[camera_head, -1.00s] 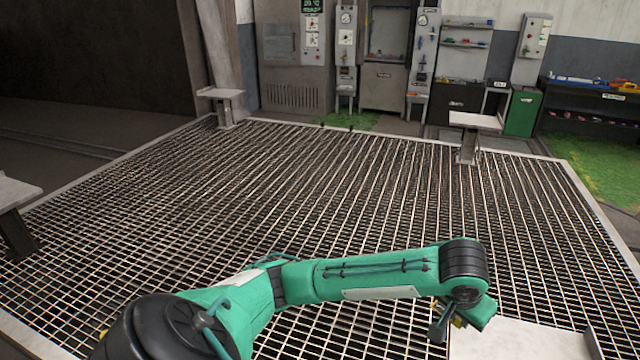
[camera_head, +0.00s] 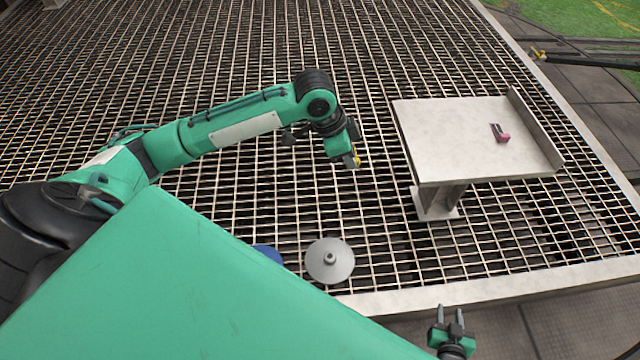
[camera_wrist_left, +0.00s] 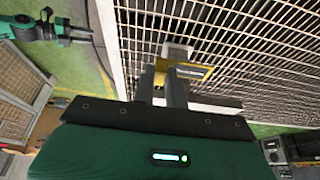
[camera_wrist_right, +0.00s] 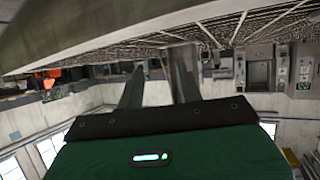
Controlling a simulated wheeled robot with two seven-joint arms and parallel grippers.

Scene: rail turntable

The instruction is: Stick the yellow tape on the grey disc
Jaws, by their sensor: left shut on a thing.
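The grey disc (camera_head: 325,272), a round plate with a small central knob, sits low at the front of the grating, near its edge. The yellow tape (camera_wrist_left: 197,73) is a yellow piece with a dark label, between my left fingertips in the left wrist view; only a small yellow bit (camera_head: 352,162) shows in the head view. My left gripper (camera_head: 350,158) is shut on it, above the grating, beyond the disc and apart from it. My right gripper (camera_head: 450,315) is open and empty at the bottom right; its spread fingers also show in the right wrist view (camera_wrist_right: 158,75).
A pale metal table (camera_head: 440,140) on a post stands right of my left gripper, with a small pink-red item (camera_head: 501,134) on it. A blue round thing (camera_head: 268,252) beside the disc is partly hidden by my green body. The grating (camera_head: 230,60) beyond is clear.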

